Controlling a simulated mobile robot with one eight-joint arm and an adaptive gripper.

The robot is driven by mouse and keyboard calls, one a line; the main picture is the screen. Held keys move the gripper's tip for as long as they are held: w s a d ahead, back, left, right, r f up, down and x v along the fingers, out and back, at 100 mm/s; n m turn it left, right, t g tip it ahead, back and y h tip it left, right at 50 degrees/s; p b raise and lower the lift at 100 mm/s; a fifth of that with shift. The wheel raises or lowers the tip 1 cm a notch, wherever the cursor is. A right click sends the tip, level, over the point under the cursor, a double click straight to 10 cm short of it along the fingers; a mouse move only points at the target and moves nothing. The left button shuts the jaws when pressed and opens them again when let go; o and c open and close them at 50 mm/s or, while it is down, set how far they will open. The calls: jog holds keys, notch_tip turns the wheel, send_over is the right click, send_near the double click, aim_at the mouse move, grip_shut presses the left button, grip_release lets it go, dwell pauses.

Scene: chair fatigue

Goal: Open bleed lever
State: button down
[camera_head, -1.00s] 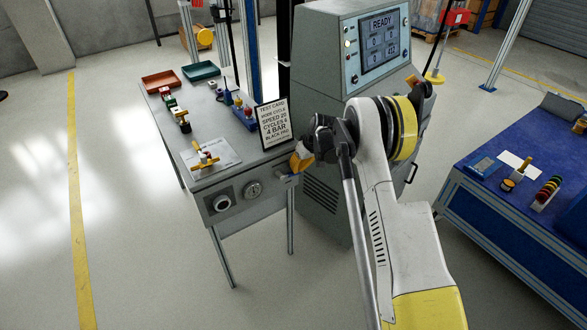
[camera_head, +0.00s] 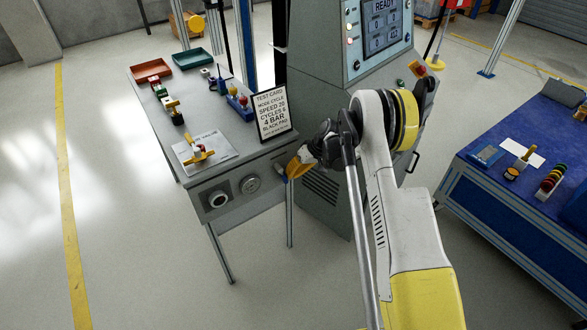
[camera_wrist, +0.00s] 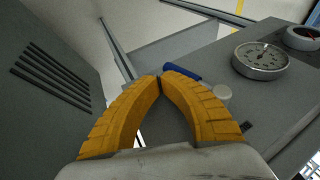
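A blue lever (camera_wrist: 184,72) shows in the wrist view on the front of the grey test bench, beside a pale round knob (camera_wrist: 222,94). I take it to be the bleed lever. My gripper (camera_wrist: 162,76) has two yellow curved fingers whose tips meet or nearly meet just in front of the blue lever. The right finger hides part of it, and contact cannot be told. Nothing is seen held between the fingers. In the head view my gripper (camera_head: 291,174) is at the right end of the bench's front panel, and the lever is mostly hidden there.
A round gauge (camera_head: 250,186) and a dial (camera_head: 218,200) sit left of my gripper on the bench front. A test card (camera_head: 271,114) stands on the bench (camera_head: 200,105). The grey control cabinet (camera_head: 325,110) is close behind my gripper. A blue-topped table (camera_head: 505,195) stands right.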

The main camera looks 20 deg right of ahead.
jog(key=shift+s+a+f, duration=0.35)
jog(key=shift+a+f, duration=0.3)
jog(key=shift+a, duration=0.2)
jog(key=shift+a, duration=0.15)
